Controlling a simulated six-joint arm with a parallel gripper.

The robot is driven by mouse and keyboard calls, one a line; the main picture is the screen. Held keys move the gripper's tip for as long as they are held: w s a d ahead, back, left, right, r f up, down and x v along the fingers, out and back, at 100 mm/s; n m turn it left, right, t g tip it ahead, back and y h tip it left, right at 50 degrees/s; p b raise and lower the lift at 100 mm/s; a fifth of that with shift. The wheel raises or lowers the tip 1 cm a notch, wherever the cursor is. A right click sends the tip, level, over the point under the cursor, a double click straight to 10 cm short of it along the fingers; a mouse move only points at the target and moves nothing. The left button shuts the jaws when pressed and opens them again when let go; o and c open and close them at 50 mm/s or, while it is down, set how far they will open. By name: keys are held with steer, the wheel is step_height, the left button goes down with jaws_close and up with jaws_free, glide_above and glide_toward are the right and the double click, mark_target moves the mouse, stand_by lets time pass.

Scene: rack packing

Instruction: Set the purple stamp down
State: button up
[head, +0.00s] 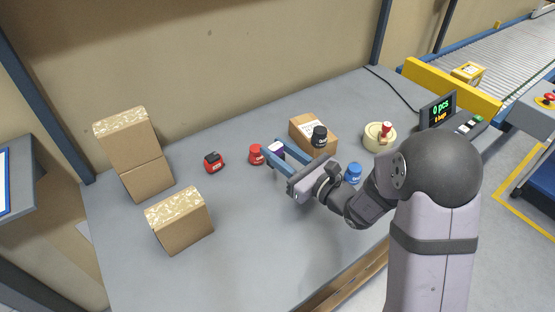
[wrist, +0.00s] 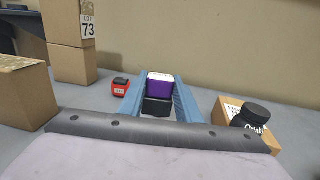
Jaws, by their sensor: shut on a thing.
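The purple stamp (wrist: 160,88) is between the two blue fingers of my gripper (wrist: 158,92) in the wrist view; its lower part is black and its top edge is whitish. In the head view my gripper (head: 280,152) is shut on the stamp (head: 277,147), over the middle of the grey table (head: 240,225). A red bottle (head: 256,154) stands just left of my gripper. I cannot tell whether the stamp touches the table.
Cardboard boxes (head: 147,180) stand at the left, one on another, with a single box (head: 180,222) in front. A small carton (head: 318,128), a black-capped jar (head: 319,137), a blue bottle (head: 353,173) and a cream tape roll (head: 373,138) are at right.

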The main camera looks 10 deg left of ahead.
steer(key=shift+r, duration=1.25)
